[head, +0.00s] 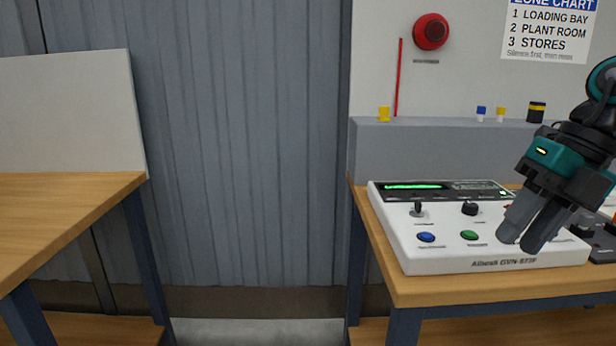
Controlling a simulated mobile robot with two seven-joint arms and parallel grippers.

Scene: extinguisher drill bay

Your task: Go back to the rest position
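My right gripper (521,244) comes in from the right edge, in front of the right part of the white control panel (440,257). Its two grey fingers lie side by side, pointing down and left, with nothing visible between them. They cover part of the panel; I cannot tell whether they touch it. The panel has a lit green display (413,187), a blue button (426,237), a green button (469,235), a small lever (417,209) and a black knob (470,208). My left gripper is out of view.
The panel stands on a wooden table (430,290). A grey ledge (440,145) behind it carries small yellow, blue and black items. A red alarm bell (431,32) and a zone chart (549,30) are on the wall. Another wooden table (60,205) stands left, with open floor between.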

